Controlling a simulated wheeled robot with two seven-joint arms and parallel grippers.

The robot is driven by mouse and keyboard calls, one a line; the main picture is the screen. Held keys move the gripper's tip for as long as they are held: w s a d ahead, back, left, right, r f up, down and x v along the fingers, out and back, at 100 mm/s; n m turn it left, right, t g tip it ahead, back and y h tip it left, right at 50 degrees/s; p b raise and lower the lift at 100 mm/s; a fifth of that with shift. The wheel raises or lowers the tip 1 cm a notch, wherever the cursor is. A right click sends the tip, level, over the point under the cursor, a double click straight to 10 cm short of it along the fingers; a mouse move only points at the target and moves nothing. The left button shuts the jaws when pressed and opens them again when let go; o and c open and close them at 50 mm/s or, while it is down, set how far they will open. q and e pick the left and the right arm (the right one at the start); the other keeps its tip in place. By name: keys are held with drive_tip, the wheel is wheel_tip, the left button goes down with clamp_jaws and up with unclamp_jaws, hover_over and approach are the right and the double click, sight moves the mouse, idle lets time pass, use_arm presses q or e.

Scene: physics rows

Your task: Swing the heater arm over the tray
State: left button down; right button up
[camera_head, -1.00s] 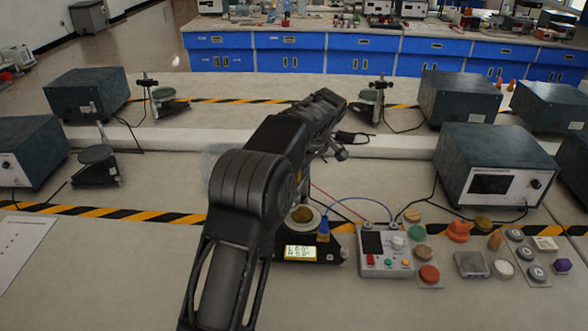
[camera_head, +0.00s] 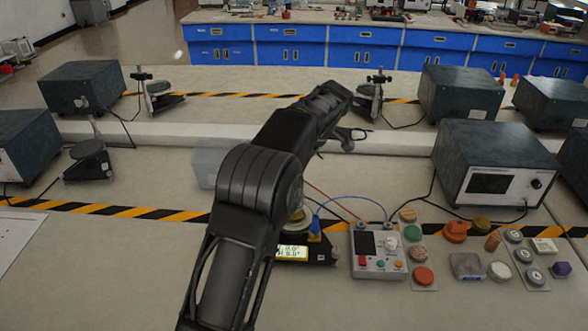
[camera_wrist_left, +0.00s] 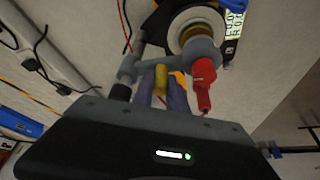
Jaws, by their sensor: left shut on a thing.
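The balance (camera_head: 292,252) with a lit display stands beneath my left arm. Its round pale tray (camera_head: 297,222) is mostly hidden by my arm in the head view. In the left wrist view the tray (camera_wrist_left: 190,14) holds something dark gold. The grey heater arm (camera_wrist_left: 145,66) lies across this view, its rounded end (camera_wrist_left: 200,50) overlapping the tray's edge in the picture. A red part (camera_wrist_left: 203,75) hangs beside that end. My left gripper (camera_wrist_left: 163,90) is shut on the arm's yellow handle (camera_wrist_left: 161,78). My forearm hides these fingers in the head view. My right gripper is not in view.
A control box (camera_head: 378,250) with blue and red wires stands right of the balance. Coloured knobs and small parts (camera_head: 423,275) lie further right. A pale translucent box (camera_head: 205,165) stands behind my arm. Dark instrument boxes (camera_head: 490,180) flank the bench. The bench front-left is mostly clear.

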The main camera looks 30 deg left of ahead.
use_arm(q)
drive_tip(key=c, duration=1.3)
unclamp_jaws()
drive_tip(key=shift+d, duration=0.1)
drive_tip(key=shift+d+r, duration=0.15)
drive_tip(key=shift+r, duration=0.35)
drive_tip(key=p+v, duration=0.3)
drive_tip(key=v, duration=0.3)
drive_tip(key=shift+d+r+p, duration=0.25)
drive_tip(key=shift+r+p, duration=0.05)
drive_tip(key=shift+p, duration=0.05)
